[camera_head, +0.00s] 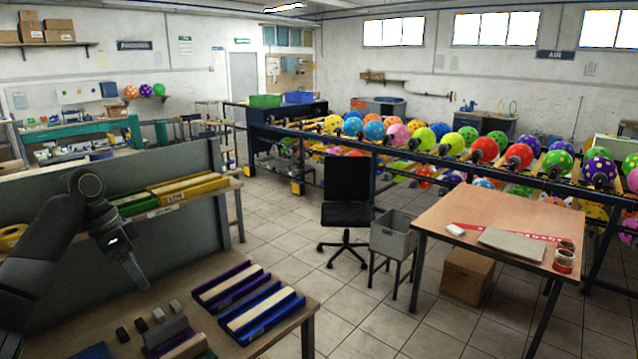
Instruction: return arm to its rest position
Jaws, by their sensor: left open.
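My right gripper is not in view.
On the bench lie a purple tray (228,288), a blue tray (262,318) and several small dark blocks. A grey panel with a shelf of yellow and green trays stands behind the arm. A black chair (347,190) and a table (490,220) stand right, beyond open floor.

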